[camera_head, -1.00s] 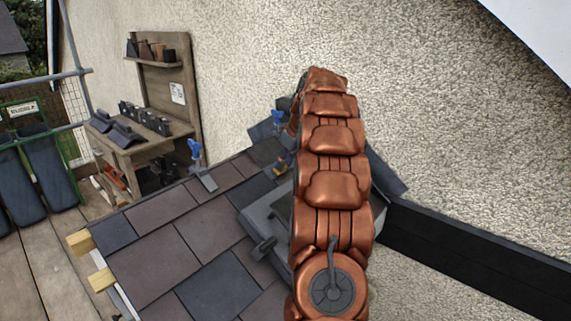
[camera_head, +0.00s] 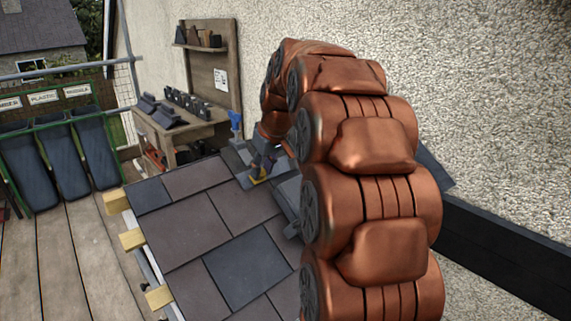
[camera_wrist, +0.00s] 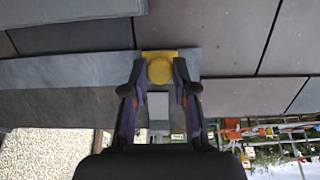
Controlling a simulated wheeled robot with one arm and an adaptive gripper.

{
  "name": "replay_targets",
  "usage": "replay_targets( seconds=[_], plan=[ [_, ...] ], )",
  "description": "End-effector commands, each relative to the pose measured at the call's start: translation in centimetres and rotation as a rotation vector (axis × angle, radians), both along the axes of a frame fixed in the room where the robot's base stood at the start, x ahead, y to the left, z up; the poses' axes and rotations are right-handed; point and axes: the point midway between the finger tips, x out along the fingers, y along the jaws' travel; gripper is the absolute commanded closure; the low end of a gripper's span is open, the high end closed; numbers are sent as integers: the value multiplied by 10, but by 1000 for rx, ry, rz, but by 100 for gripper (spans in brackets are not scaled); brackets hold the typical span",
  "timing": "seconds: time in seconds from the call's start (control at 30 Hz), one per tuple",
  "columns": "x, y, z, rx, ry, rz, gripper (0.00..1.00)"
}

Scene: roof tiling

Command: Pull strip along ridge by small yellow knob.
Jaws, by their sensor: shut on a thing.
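The small yellow knob (camera_wrist: 159,70) sits between the fingertips of my gripper (camera_wrist: 158,84) in the wrist view, on a yellow base at the end of a grey strip (camera_wrist: 70,70). My gripper is shut on the knob. In the head view my gripper (camera_head: 262,170) reaches down at the far end of the roof, and a bit of yellow (camera_head: 258,179) shows under it. My copper arm hides much of the ridge and strip there.
Dark slates (camera_head: 190,230) cover the roof slope. A blue-handled tool (camera_head: 235,124) stands beyond the gripper. A wooden bench (camera_head: 178,128) with ridge pieces is behind, green-framed bins (camera_head: 60,160) stand left, and a pebbled wall (camera_head: 450,80) rises on the right.

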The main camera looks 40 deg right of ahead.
Motion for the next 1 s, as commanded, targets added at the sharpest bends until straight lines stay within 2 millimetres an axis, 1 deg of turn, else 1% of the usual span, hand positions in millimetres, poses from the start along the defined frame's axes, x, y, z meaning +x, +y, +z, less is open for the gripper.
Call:
replay_targets(
  seconds=[0.03, 0.17, 0.2, 0.27, 0.3, 0.4, 0.6, 0.7, 0.8, 1.0],
  plan=[
    [-1, 18, -1, 0, 1, 6, 100],
    [-1, 63, 0, -1, -2, 8, 100],
    [-1, 78, 0, -2, 0, 9, 100],
    [-1, 98, 0, -2, 0, 8, 100],
    [-1, 112, 0, -2, -2, 9, 100],
    [-1, 144, 1, -2, -4, 9, 100],
    [-1, 196, 2, 0, -4, 6, 100],
    [-1, 215, 2, -1, -4, 5, 100],
    [-1, 228, 2, 0, -4, 4, 100],
    [-1, 242, 2, 1, -5, 2, 100]
  ],
)
